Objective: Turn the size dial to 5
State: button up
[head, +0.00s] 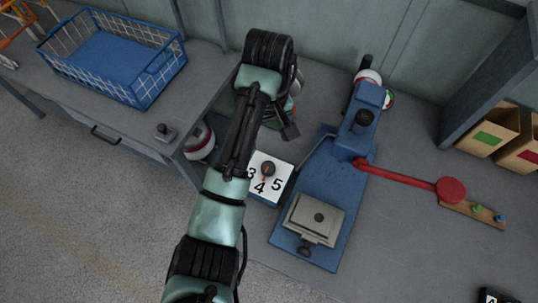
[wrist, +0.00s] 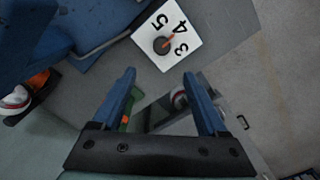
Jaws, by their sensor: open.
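The size dial is a white square plate (head: 276,172) with black numbers; 3, 4 and 5 show, and my arm covers its left part. Its round dark knob (head: 268,168) has a red pointer directed at 4. In the wrist view the plate (wrist: 186,60) lies beyond the fingertips, with the knob (wrist: 161,46) and the red pointer toward 4. My gripper (wrist: 160,78) is open and empty, its two blue fingers apart and not touching the knob. In the head view my arm hides most of the gripper.
The blue press (head: 323,180) stands right of the dial, with a red lever (head: 405,177) reaching right. A blue wire basket (head: 112,60) sits on the left bench. Cardboard bins (head: 489,132) stand at the right.

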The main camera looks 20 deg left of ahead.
aim_at(268, 166)
jog(key=f+b, duration=0.1)
jog(key=f, duration=0.5)
jog(key=f+b, duration=0.1)
jog(key=f, duration=0.6)
jog(key=shift+s+b, duration=0.2)
jog(key=shift+b, duration=0.15)
jog(key=shift+r, duration=0.1)
grip_shut()
